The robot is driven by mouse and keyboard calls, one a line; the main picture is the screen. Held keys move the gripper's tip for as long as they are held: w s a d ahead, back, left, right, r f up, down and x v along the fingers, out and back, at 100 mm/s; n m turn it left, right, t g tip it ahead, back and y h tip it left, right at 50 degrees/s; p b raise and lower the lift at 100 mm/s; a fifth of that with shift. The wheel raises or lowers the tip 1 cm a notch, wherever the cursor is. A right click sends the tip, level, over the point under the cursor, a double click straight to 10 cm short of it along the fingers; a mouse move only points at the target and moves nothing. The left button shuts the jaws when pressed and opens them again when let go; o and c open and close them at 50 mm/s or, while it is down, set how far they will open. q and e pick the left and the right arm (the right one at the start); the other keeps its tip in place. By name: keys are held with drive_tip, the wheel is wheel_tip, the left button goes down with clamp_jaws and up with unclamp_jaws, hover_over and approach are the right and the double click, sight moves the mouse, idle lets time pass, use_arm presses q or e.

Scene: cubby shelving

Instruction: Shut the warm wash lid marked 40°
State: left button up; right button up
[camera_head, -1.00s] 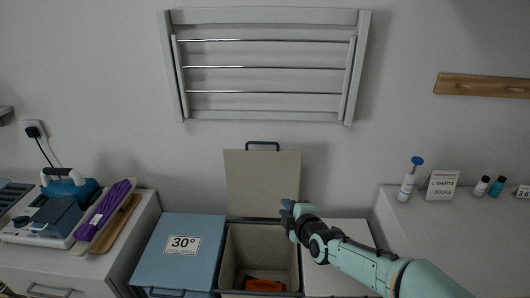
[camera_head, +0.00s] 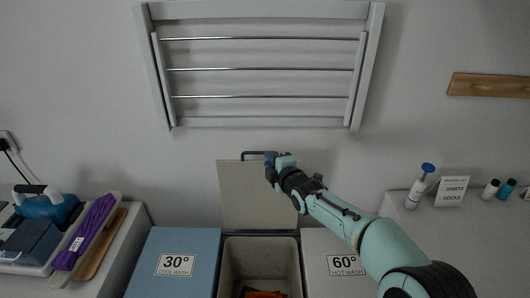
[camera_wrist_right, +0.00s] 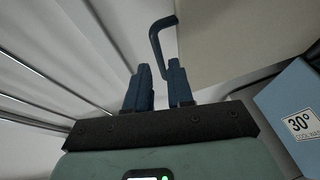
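The middle bin's lid (camera_head: 250,195) stands open and upright against the wall, its plain beige inner face showing; no 40° mark is visible. My right gripper (camera_head: 270,162) is at the right part of the handle. In the wrist view its fingers (camera_wrist_right: 160,88) are apart, and the handle's end reaches down close to the right finger; whether they touch I cannot tell. My left gripper is out of view.
The open bin (camera_head: 260,262) holds some orange cloth. A drying rack (camera_head: 262,121) hangs above. Bottles and a sign (camera_head: 451,190) stand on the right counter; an iron (camera_head: 47,203) is left.

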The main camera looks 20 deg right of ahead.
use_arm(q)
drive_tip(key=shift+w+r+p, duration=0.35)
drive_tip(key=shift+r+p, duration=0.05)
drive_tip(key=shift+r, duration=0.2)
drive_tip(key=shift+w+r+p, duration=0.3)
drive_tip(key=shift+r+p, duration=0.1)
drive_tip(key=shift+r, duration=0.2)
use_arm(e)
drive_tip(key=x, duration=0.4)
drive_tip(key=shift+w, duration=0.4)
clamp_jaws()
